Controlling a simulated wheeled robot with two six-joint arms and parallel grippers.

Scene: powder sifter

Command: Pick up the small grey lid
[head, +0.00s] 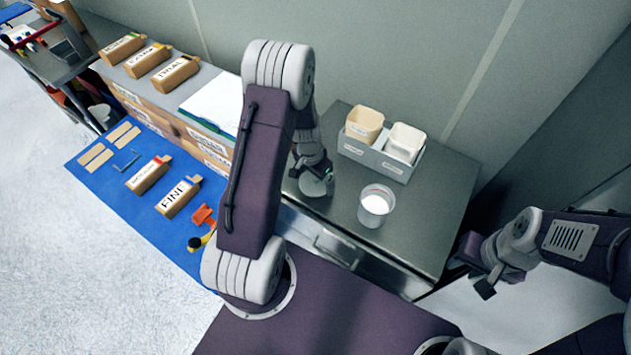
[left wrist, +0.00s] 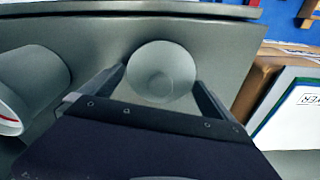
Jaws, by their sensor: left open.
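The small grey lid (head: 316,186) is a round disc lying on the metal counter (head: 420,225), left of a clear cup. In the left wrist view the lid (left wrist: 161,72) shows whole between the two fingers, with a fainter circle at its centre. My left gripper (head: 313,172) is open above the lid, its fingers to either side. I cannot tell whether they touch it. My right gripper (head: 484,284) hangs off the counter's right side, far from the lid; its jaw opening is unclear.
The cup (head: 375,207) holds white powder and stands close to the lid. A grey caddy (head: 377,158) with two square containers is behind. A white sheet with a blue border (head: 210,104) lies left. Labelled boxes and orange tools lie on a blue mat (head: 105,190). The counter's front right is clear.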

